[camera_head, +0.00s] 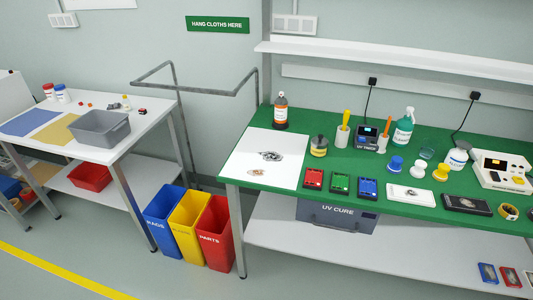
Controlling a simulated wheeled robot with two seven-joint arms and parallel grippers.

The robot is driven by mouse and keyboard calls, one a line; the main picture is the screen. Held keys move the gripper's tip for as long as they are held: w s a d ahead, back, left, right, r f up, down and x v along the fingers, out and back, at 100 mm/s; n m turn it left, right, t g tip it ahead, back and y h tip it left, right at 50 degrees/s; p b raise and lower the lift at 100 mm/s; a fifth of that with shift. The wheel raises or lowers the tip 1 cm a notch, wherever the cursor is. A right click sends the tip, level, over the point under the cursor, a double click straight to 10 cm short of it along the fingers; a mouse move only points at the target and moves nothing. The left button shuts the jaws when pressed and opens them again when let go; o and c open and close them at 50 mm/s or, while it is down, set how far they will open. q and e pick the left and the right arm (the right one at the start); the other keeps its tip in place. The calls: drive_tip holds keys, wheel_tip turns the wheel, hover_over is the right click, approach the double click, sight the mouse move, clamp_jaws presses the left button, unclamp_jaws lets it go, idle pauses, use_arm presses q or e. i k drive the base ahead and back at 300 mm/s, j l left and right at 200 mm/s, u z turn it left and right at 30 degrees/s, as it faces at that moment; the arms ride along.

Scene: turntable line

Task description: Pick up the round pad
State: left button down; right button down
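No thing in view is clearly the round pad. Several small round items stand on the green bench (215,168): a blue knob-shaped piece (396,163), a white one (417,169) and a yellow one (440,172). A yellow ring-shaped roll (508,211) lies near the bench's right front. A white sheet (255,145) on the bench's left bears a grey patch (270,156) and a smaller brownish patch (255,172), too small to make out. Neither of my grippers is in view.
Bottles, red, green and blue boxes and a white device (502,170) crowd the bench. A shelf (400,57) hangs above. Blue, yellow and red bins (215,235) stand left of it. A white table (150,125) with a grey tub (100,128) is at left.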

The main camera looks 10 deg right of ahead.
sight(418, 171)
drive_tip(key=z, duration=1.5)
